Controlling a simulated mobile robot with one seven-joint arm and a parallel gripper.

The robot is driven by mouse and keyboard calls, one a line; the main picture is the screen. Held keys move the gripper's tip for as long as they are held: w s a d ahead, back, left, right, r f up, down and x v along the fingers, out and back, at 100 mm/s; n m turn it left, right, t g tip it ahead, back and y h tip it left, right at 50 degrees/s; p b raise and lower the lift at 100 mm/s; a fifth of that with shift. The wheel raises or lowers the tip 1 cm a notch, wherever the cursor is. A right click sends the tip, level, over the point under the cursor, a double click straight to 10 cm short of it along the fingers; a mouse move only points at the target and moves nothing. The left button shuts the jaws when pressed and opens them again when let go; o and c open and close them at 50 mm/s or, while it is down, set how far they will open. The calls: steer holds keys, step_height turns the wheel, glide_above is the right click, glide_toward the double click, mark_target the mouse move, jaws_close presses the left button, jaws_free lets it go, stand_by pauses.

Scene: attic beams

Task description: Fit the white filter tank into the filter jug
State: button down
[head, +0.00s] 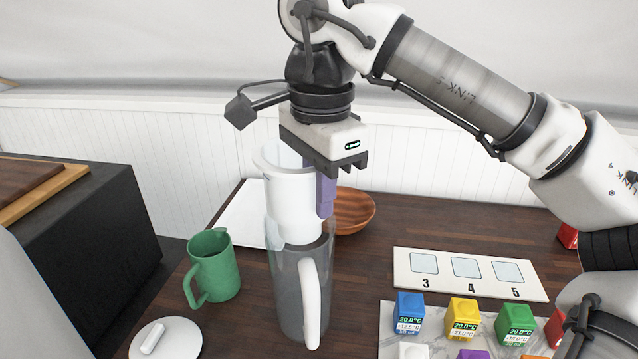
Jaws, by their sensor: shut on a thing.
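The white filter tank (291,208) is upright in the head view, with my gripper (325,188) shut on its right wall near the rim. The filter jug (290,290) is clear, with a white handle (310,300) facing the front right, and stands on the dark wooden table. The tank's lower part overlaps the jug's upper part in the picture. I cannot tell from this view how deep the tank sits inside the jug. The far finger is partly hidden by the tank wall.
A green mug (212,268) stands left of the jug, and a white lid (166,340) lies at the front left. A wooden bowl (354,210) is behind the jug. A numbered card (468,273) and several coloured cubes (462,317) are at the right.

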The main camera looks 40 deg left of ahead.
mark_target(319, 261)
steer(key=shift+f+b, duration=3.3)
steer(key=shift+f, duration=2.15)
steer(key=shift+f+b, duration=0.3)
steer(key=shift+f, duration=0.15)
steer(key=c, duration=1.3)
jaws_free()
steer(key=shift+c, duration=0.2)
step_height(319, 261, up, 14)
steer(key=p, duration=0.2)
steer(key=shift+d, duration=0.2)
steer(key=shift+s+f, duration=0.1)
